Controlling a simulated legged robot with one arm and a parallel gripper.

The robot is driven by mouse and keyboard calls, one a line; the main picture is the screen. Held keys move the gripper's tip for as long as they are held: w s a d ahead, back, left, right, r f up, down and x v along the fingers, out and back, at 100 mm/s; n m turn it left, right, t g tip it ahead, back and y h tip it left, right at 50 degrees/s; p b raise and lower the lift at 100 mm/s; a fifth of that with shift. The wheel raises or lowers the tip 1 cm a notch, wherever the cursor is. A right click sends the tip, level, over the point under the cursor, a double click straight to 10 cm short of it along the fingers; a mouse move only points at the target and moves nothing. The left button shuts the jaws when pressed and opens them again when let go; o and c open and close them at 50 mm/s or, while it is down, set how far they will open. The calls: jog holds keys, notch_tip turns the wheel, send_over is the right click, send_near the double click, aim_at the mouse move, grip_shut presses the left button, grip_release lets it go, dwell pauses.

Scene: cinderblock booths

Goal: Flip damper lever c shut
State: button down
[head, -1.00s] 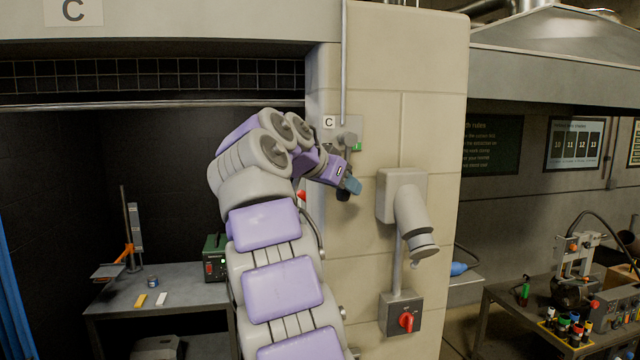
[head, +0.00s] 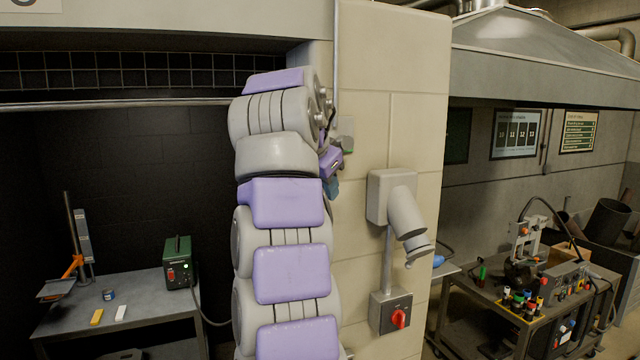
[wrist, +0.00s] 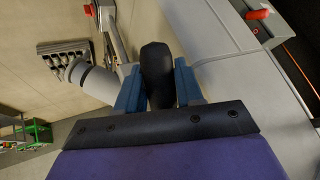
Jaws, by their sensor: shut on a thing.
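Damper lever c's black grip (wrist: 157,75) stands between the blue fingers of my gripper (wrist: 158,92) in the wrist view, and the fingers are shut on it. In the head view my gripper (head: 332,186) is at the left part of the pale block pillar, largely behind my own arm. A small grey box with a green patch (head: 347,130) shows just above it on the pillar. The lever's pivot and its C label are hidden by my arm in the head view, so I cannot tell the lever's exact angle.
A grey jointed duct nozzle (head: 405,212) juts from the pillar (head: 410,110) right of my gripper. Below it is a box with a red rotary switch (head: 399,318). A bench with a green box (head: 179,262) stands left, a loaded cart (head: 530,300) right.

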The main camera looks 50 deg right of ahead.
jog(key=shift+r, duration=0.2)
jog(key=c, duration=1.1)
grip_release()
jog(key=o, duration=0.3)
jog(key=shift+w+f, duration=0.1)
jog(key=shift+w, duration=0.1)
jog(key=shift+s, duration=0.15)
